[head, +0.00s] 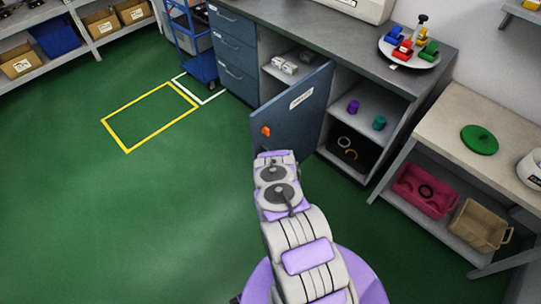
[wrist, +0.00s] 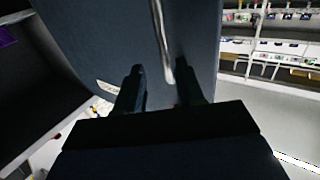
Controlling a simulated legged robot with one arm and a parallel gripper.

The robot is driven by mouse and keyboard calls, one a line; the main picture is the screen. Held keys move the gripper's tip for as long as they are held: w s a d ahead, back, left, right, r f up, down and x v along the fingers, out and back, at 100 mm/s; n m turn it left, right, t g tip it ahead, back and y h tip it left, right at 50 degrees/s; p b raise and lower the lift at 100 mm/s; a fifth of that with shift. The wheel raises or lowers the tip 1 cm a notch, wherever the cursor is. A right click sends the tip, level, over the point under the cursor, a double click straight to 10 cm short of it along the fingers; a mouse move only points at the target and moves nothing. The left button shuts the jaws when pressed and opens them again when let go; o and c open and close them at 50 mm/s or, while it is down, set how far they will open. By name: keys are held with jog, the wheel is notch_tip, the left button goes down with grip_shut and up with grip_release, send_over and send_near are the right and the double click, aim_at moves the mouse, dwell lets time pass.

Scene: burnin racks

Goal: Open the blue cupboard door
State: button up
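The blue cupboard door (head: 300,108) stands swung out from the counter unit, with the shelves behind it exposed. A white label is on its face, and a small orange piece (head: 266,131) shows near its free edge. In the wrist view the door (wrist: 100,35) fills the upper middle, with a silver bar handle (wrist: 161,40) running down it. My gripper (wrist: 160,72) is open, its two dark fingers apart at the lower end of the handle. The handle's end shows between them, nearer the right finger. In the head view my arm hides the fingers.
The opened shelves hold purple and teal pieces and rings (head: 347,142). Blue drawers (head: 235,50) stand left of the door. A side table (head: 480,110) with bins below stands right. The green floor (head: 150,210) at left is clear; a blue cart (head: 195,50) stands farther back.

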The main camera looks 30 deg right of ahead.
jog(key=v, duration=0.4)
dwell(0.4)
